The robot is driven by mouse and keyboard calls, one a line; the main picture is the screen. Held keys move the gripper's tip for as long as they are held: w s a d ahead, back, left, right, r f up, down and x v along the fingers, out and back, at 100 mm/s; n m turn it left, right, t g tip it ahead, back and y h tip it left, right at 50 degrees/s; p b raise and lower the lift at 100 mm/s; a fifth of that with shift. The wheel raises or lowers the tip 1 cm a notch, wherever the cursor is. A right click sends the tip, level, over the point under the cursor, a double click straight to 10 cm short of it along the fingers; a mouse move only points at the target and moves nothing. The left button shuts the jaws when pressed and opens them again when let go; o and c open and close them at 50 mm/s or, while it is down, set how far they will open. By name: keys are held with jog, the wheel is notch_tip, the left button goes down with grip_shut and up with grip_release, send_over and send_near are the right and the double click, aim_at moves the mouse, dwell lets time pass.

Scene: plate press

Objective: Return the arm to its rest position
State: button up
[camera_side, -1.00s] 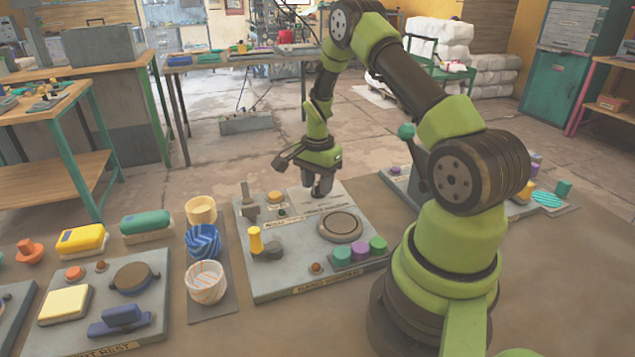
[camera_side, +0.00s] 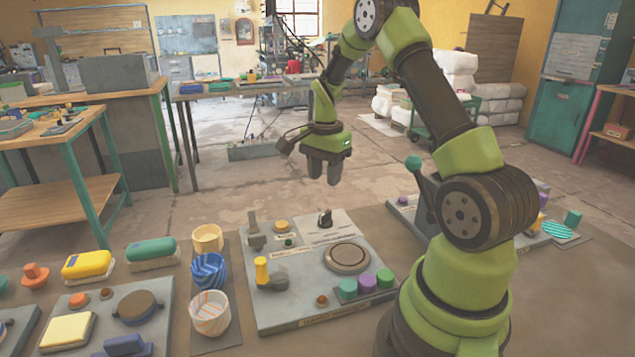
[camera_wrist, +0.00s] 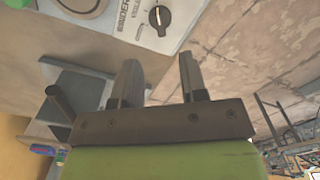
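My gripper (camera_side: 324,170) hangs in the air above the back edge of the middle panel, fingers pointing down. In the wrist view the two fingers of my gripper (camera_wrist: 160,82) stand apart with nothing between them. The middle grey panel (camera_side: 290,317) lies on the bench below. A black knob (camera_side: 325,219) sits on its white back corner, below the gripper and clear of it; it also shows in the wrist view (camera_wrist: 159,17).
The panel carries a round plate (camera_side: 347,258), a yellow handle (camera_side: 261,270) and coloured buttons. Striped cups (camera_side: 209,271) stand to its left. A lever with a teal ball (camera_side: 413,162) rises at the right. The air around the gripper is clear.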

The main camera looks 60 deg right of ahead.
jog(key=a+r+n+t, duration=0.2)
jog(key=a+r+n, duration=0.2)
jog(key=a+r, duration=0.5)
jog(key=s+a+r+n+t+y, duration=0.1)
jog(key=s+a+r+n+t, duration=0.1)
jog(key=s+a+r+n, duration=0.2)
jog(key=s+a+r+n+t+y, duration=0.1)
jog(key=s+a+r+n+t, duration=0.2)
jog(key=s+a+n, duration=0.5)
jog(key=s+a+r, duration=0.1)
jog(key=a, duration=0.2)
jog(key=shift+s+a+r, duration=0.15)
jog(key=shift+s+r, duration=0.2)
